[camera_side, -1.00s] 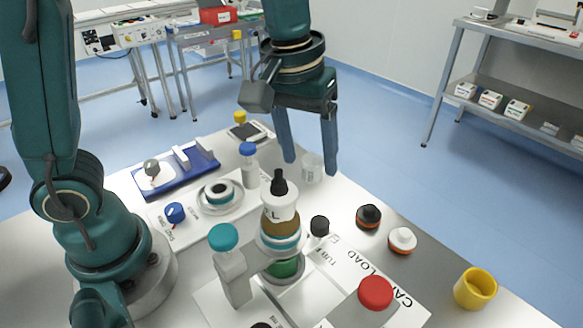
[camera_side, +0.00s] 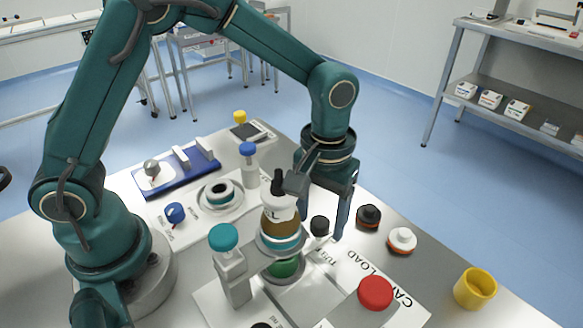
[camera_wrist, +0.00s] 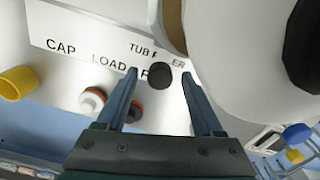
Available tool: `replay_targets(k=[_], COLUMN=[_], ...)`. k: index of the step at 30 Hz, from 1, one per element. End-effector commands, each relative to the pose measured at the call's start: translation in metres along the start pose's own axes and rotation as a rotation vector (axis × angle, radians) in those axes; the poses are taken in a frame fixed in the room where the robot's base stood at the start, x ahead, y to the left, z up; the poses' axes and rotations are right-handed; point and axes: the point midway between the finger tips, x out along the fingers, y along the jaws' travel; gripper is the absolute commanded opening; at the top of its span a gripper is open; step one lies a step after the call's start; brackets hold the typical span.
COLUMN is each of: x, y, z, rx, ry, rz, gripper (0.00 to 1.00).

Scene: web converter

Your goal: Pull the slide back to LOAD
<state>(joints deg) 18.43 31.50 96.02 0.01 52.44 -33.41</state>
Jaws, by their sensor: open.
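A black round knob (camera_side: 319,225) stands on a short pale stem beside the bottle station, near partly hidden lettering that starts with "TU". In the wrist view the same knob (camera_wrist: 160,75) shows between my fingertips. My gripper (camera_side: 320,229) is open, pointing down, with one finger on each side of the knob; no contact is visible. The label plate (camera_wrist: 90,52) reads "CAP LOAD". A brown bottle (camera_side: 279,224) with a white collar and black dropper top sits in a ring holder just left of my gripper. I cannot tell the slide's own outline apart.
A teal-knobbed post (camera_side: 224,237) stands left of the bottle. A red button (camera_side: 375,292) is at the front. Black and white caps (camera_side: 402,240) lie on the right, with a yellow cup (camera_side: 475,289) beyond. A blue-capped vial (camera_side: 249,165) stands behind.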

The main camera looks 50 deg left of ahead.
Motion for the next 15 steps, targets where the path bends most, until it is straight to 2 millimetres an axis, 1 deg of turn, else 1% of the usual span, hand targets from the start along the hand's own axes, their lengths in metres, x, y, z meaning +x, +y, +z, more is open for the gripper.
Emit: replay_targets(k=[3,4,5,6,8,9,15], x=[-0.0001,-0.0001,-0.0002,-0.0002,-0.0003,-0.0003,-0.0005], y=[-0.0001,-0.0001,-0.0001,-0.0001,-0.0001,-0.0001,-0.0001], z=[0.0,0.0,0.0,0.0,0.0,0.0,0.0], rx=[0.0,0.0,0.0,0.0,0.0,0.0,0.0], ry=[0.0,0.0,0.0,0.0,0.0,0.0,0.0], rz=[0.0,0.0,0.0,0.0,0.0,0.0,0.0], gripper=[0.69,0.65,0.53,0.38,0.15,0.0,0.0])
